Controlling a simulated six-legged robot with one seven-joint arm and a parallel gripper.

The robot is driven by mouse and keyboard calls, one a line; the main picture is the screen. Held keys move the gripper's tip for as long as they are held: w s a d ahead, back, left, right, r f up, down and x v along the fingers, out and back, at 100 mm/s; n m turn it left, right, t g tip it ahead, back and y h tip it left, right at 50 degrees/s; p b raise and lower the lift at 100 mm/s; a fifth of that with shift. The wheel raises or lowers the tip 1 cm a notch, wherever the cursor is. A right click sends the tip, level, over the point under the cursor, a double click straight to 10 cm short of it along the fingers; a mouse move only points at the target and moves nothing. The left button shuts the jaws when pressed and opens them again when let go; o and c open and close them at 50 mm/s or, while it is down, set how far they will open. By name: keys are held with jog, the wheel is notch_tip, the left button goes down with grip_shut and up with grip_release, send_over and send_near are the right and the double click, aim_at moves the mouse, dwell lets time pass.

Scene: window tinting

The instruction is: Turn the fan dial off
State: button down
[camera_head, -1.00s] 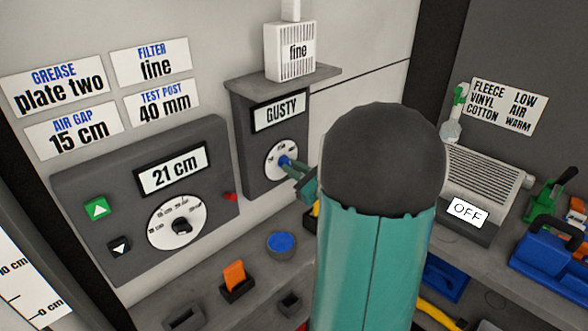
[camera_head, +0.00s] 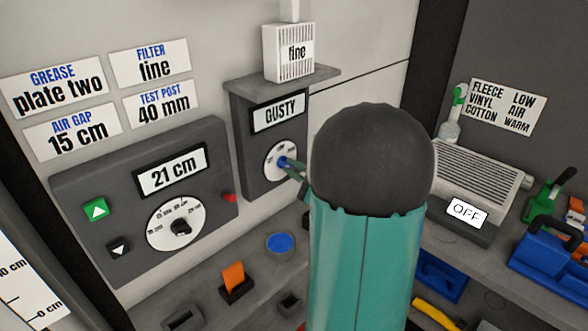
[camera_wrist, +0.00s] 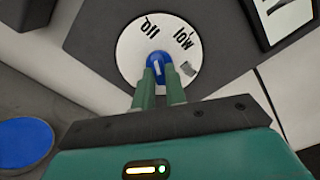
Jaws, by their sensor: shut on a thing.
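The fan dial is a white round plate (camera_head: 275,150) with a blue knob (camera_head: 284,162), on a grey box (camera_head: 240,125) whose display (camera_head: 278,112) reads GUSTY. In the wrist view the blue knob (camera_wrist: 158,57) stands on the white plate (camera_wrist: 130,50), with the words "off" and "low" printed around its far side. A white mark shows on the knob; the setting it points to is unclear. My gripper (camera_wrist: 160,74) has its two green fingers on either side of the knob, shut on it. In the head view my gripper (camera_head: 290,165) is partly hidden behind my arm.
A larger grey panel (camera_head: 75,200) reading 21 cm, with its own dial and a red button (camera_head: 229,197), stands close left. A shelf below holds an orange piece (camera_head: 233,275) and a blue disc (camera_head: 280,243). A heater marked OFF (camera_head: 467,212) stands right.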

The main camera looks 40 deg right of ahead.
jog(key=shift+n, duration=0.3)
jog(key=c, duration=1.4)
grip_release()
jog(key=shift+c, duration=0.2)
jog(key=s, duration=1.3)
jog(key=shift+s+d, duration=0.2)
jog(key=shift+s, duration=0.2)
